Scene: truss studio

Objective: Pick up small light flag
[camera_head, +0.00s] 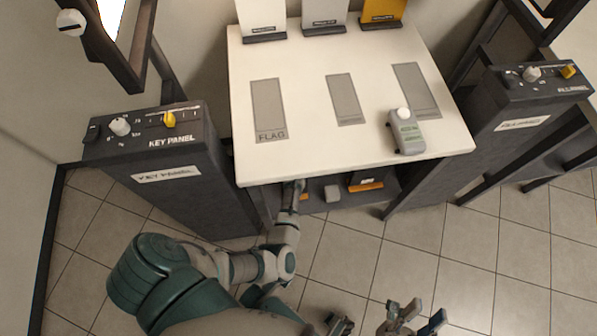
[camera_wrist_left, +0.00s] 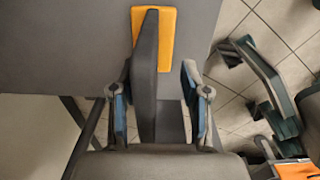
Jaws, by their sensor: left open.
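I cannot single out the small light flag with certainty. In the left wrist view a tall dark grey piece (camera_wrist_left: 147,75) stands between the fingers of my left gripper (camera_wrist_left: 157,110), with gaps at its sides. Behind it an orange patch (camera_wrist_left: 167,25) lies on a grey surface. In the head view my left arm reaches to the table's front edge, and the left gripper (camera_head: 294,190) is by the low shelf, partly hidden. A grey block (camera_head: 332,193) and a dark item with an orange strip (camera_head: 366,182) are on that shelf. My right gripper (camera_head: 414,318) is open, low in the picture.
The white table (camera_head: 310,100) has several grey marked areas, one labelled FLAG (camera_head: 269,105). A grey device with a white knob (camera_head: 406,132) stands front right. White and yellow panels stand at the back. Dark key (camera_head: 160,150) and fill (camera_head: 530,105) panels flank the table.

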